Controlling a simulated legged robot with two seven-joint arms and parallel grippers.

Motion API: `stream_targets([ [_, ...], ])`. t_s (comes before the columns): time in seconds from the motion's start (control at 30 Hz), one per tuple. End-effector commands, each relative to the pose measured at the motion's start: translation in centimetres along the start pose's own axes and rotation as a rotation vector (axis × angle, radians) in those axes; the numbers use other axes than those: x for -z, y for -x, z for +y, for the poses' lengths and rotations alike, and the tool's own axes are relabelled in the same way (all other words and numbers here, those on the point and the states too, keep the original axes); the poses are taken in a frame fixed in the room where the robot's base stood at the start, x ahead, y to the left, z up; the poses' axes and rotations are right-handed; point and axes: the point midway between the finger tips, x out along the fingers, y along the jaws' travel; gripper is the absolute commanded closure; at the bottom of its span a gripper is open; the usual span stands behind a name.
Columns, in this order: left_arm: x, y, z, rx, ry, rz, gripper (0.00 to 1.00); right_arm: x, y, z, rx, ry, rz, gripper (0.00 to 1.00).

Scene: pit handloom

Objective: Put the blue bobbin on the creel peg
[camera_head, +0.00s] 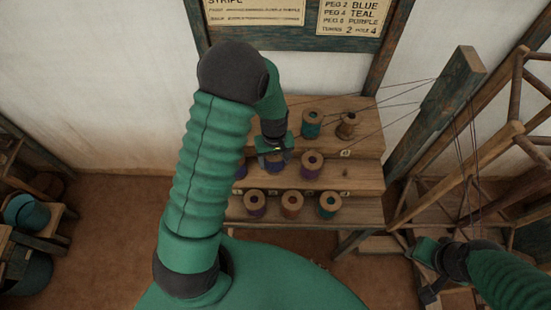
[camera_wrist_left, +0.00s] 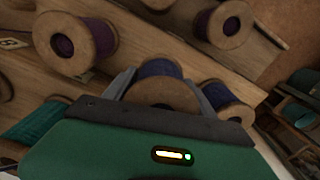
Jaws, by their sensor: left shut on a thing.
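My left gripper (camera_head: 273,152) is shut on a blue bobbin (camera_head: 275,163) at the stepped wooden creel (camera_head: 365,178). In the left wrist view the blue bobbin (camera_wrist_left: 160,70) sits between the two fingers of my left gripper (camera_wrist_left: 163,90), its wooden flange towards the camera. I cannot tell whether it touches the step or a peg below. A small bare peg (camera_head: 345,173) shows on the middle step, right of a purple bobbin (camera_head: 312,165). My right gripper (camera_head: 430,272) is at the lower right, away from the creel; its opening is unclear.
A teal bobbin (camera_head: 312,124) and a brown bobbin (camera_head: 347,126) stand on the upper step. Purple (camera_head: 256,204), rust (camera_head: 291,206) and teal (camera_head: 328,206) bobbins stand in front. Threads run right to the loom frame (camera_head: 436,110). A peg sign (camera_head: 350,18) hangs above.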

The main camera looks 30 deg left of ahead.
Motion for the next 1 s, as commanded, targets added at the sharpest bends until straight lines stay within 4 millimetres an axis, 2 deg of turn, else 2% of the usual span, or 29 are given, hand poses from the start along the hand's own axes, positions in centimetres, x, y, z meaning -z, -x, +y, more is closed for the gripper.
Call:
stream_targets([
  [0.03, 0.1, -0.7, 0.0, 0.0, 0.001, 0.0, 0.8, -0.1, -0.6, 0.0, 0.0, 0.0, 0.0, 0.64],
  [0.43, 0.0, -4.0, 0.1, 0.001, 0.0, 0.001, 0.8, -0.6, -2.6, 0.0, 0.0, 0.0, 0.0, 0.64],
  [0.83, 0.1, -4.4, 0.1, 0.0, 0.001, 0.001, 0.8, -0.7, -2.9, 0.0, 0.0, 0.0, 0.0, 0.64],
  [0.87, 0.1, -4.4, 0.1, 0.0, 0.001, 0.0, 0.33, -0.7, -2.9, 0.0, 0.0, 0.0, 0.0, 0.64],
  [1.0, 0.1, -4.5, 0.1, 0.0, 0.001, 0.0, 0.15, -0.7, -2.9, 0.0, 0.0, 0.0, 0.0, 0.64],
])
